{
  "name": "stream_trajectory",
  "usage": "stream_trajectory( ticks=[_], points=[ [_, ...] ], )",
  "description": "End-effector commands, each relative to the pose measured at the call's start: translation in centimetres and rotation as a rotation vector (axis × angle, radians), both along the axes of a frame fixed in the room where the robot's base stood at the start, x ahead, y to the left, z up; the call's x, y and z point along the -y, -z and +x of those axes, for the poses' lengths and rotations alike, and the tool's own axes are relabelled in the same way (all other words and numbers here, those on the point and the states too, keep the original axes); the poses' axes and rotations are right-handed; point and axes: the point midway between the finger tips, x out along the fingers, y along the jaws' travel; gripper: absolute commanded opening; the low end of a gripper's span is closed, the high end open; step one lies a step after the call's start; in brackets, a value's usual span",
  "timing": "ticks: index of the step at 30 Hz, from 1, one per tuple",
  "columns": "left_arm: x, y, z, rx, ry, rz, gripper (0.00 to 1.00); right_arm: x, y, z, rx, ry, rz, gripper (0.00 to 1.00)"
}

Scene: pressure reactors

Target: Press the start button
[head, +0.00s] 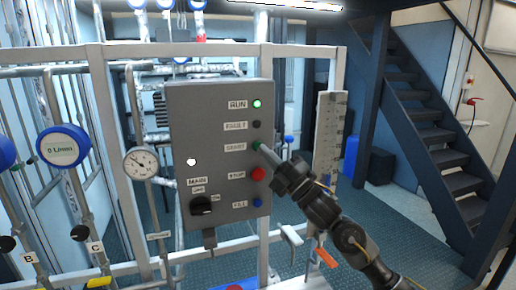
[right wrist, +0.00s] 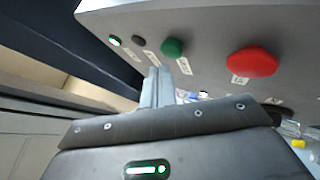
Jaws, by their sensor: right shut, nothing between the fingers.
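The grey control panel (head: 218,120) carries a column of labelled lamps and buttons. The green start button (head: 256,146) is in the middle of the column. My right gripper (head: 262,148) is shut and empty, its tips at the start button and partly over it. In the right wrist view the green button (right wrist: 173,47) shows just beyond the shut fingertips (right wrist: 158,72). I cannot tell whether they touch it. The RUN lamp (head: 257,104) at the top glows green. My left gripper is not in view.
The red stop button (head: 258,173) and a blue button (head: 258,202) sit below start. The dark FAULT lamp (head: 257,124) is above it. A black rotary switch (head: 203,206) is lower left. A white scale (head: 328,140) stands right of the panel, near my right arm.

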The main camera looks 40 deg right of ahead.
Motion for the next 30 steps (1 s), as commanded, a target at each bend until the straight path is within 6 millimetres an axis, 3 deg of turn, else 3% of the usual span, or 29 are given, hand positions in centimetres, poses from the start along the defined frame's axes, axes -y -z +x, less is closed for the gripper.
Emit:
stream_trajectory(
  ticks=[10,22,30],
  points=[
    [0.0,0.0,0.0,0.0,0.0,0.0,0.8,-0.1,0.0,-0.3,0.0,-0.001,-0.001,0.0],
    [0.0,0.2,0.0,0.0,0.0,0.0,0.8,-1.4,0.0,-3.8,0.0,-0.001,0.0,0.0],
    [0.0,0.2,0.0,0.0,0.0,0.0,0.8,-1.7,0.0,-4.8,0.0,-0.001,0.0,0.0]
  ],
)
